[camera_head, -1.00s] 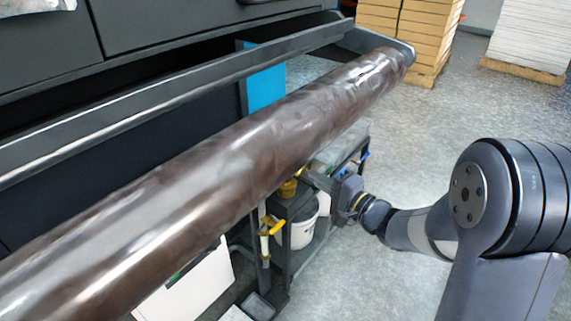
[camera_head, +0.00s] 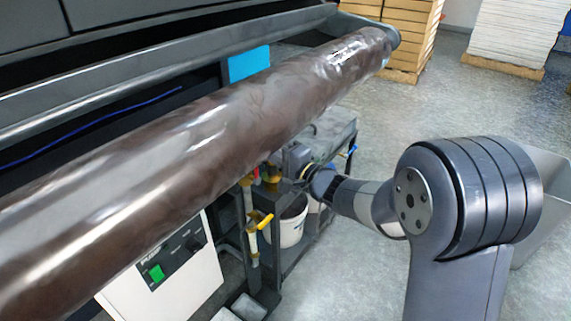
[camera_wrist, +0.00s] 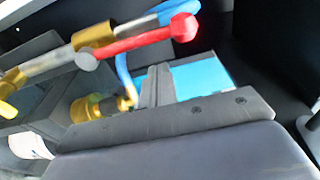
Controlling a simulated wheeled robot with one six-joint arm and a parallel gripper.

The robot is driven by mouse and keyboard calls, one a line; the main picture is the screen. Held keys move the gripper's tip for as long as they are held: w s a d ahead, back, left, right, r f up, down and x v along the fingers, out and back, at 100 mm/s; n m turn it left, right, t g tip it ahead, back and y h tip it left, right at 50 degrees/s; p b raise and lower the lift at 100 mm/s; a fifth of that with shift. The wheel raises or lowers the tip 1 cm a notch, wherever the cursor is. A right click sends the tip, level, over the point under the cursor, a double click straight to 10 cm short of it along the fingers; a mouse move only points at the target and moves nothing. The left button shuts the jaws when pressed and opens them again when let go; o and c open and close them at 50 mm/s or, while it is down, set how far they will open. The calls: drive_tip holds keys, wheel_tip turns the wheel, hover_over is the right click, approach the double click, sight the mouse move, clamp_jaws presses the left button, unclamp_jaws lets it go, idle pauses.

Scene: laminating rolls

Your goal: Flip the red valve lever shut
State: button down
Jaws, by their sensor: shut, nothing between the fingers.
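The red valve lever (camera_wrist: 140,40) shows in the upper part of the wrist view. Its rounded red end is at the right, and it appears to run roughly along the metal pipe (camera_wrist: 48,66) and brass fitting (camera_wrist: 93,35) behind it. My gripper (camera_wrist: 154,86) is shut and empty, below the lever in that picture, with a visible gap between them. In the head view my gripper (camera_head: 291,160) is beside the dark roll, near the brass-fitted piping.
The long dark roll (camera_head: 190,165) crosses above the piping. A yellow-handled valve (camera_head: 264,222), a white bucket (camera_head: 289,230) and a dark cart frame (camera_head: 290,262) are below. A white control box (camera_head: 175,275) stands left. Open floor (camera_head: 345,280) lies to the right.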

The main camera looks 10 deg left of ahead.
drive_tip(key=shift+s+a+b, duration=0.2)
drive_tip(key=shift+s+b, duration=0.25)
drive_tip(key=shift+s, duration=0.8)
